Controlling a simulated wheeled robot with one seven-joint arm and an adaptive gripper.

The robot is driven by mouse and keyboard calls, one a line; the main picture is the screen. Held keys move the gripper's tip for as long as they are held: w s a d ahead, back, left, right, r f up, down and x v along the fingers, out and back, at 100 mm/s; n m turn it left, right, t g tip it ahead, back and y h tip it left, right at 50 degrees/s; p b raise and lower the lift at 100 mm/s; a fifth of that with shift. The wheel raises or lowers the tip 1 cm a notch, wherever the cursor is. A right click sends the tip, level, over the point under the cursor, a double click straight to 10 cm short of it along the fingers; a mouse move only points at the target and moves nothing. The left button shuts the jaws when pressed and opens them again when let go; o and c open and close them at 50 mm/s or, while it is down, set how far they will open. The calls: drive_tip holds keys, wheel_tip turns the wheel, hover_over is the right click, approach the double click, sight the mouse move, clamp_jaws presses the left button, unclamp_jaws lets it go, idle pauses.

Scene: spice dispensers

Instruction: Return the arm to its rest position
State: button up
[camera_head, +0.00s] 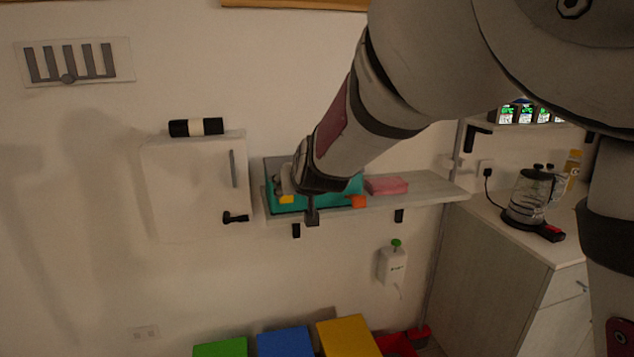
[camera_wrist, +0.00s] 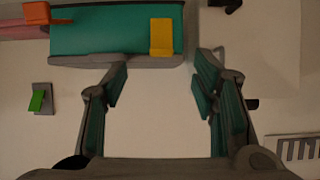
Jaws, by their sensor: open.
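My arm reaches from the upper right of the head view toward the wall shelf (camera_head: 430,187). My gripper (camera_head: 311,215) is at the shelf's left part, in front of a teal tray (camera_head: 285,205). In the wrist view my gripper (camera_wrist: 160,88) is open, its two teal-padded fingers wide apart with nothing between them. Beyond the fingertips the teal tray (camera_wrist: 105,32) shows with a yellow piece (camera_wrist: 161,36) and an orange piece (camera_wrist: 36,13) at its edge. My arm hides part of the tray in the head view.
A white wall cabinet (camera_head: 190,190) with a dark-and-white roll (camera_head: 196,127) on top is left of the shelf. A pink block (camera_head: 386,186) lies on the shelf. A glass kettle (camera_head: 530,195) stands on the right counter. Coloured bins (camera_head: 345,337) stand below.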

drive_tip(key=s+d+r+m+g+p, duration=0.2)
drive_tip(key=s+d+r+g, duration=0.15)
drive_tip(key=s+d, duration=1.4)
drive_tip(key=s+d+f+g+h, duration=0.1)
drive_tip(key=s+d, duration=0.1)
drive_tip(key=s, duration=0.6)
drive_tip(key=s+d+f+g+h, duration=0.1)
drive_tip(key=s+d, duration=0.2)
drive_tip(key=s, duration=0.5)
drive_tip(key=s+d+f+m+g+h+p, duration=0.1)
drive_tip(key=s+d+g, duration=0.1)
drive_tip(key=s, duration=0.6)
drive_tip(key=shift+d+f, duration=0.35)
drive_tip(key=shift+d, duration=0.1)
drive_tip(key=shift+w, duration=0.1)
